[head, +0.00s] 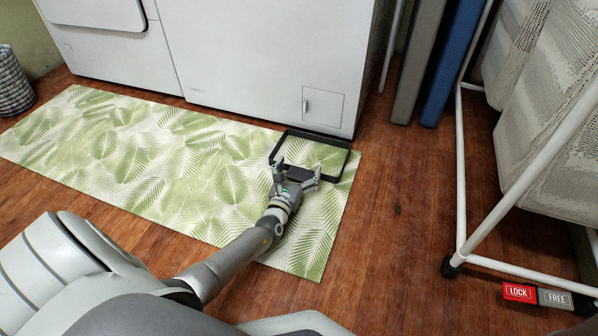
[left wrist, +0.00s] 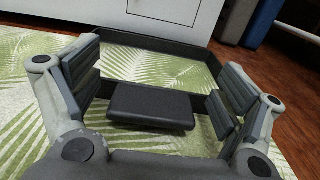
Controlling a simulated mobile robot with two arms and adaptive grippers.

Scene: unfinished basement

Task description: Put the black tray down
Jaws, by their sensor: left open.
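The black tray (head: 319,138) lies on the right end of the leaf-patterned mat (head: 130,150), close to the white appliance. It shows as a dark rim with the green pattern visible inside it. In the left wrist view its far rim (left wrist: 150,42) runs across the top. My left gripper (head: 297,170) is at the tray's near side with its fingers spread apart. In the left wrist view the fingers stand on either side of a black block (left wrist: 150,106) at the tray's near edge, with gaps beside it. My right gripper is not in view.
White appliances (head: 265,60) stand directly behind the mat. A white-framed rack (head: 460,170) with hanging cloth is on the right. Grey (head: 418,60) and blue (head: 453,60) panels lean behind. Bare wood floor (head: 395,220) lies between mat and rack.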

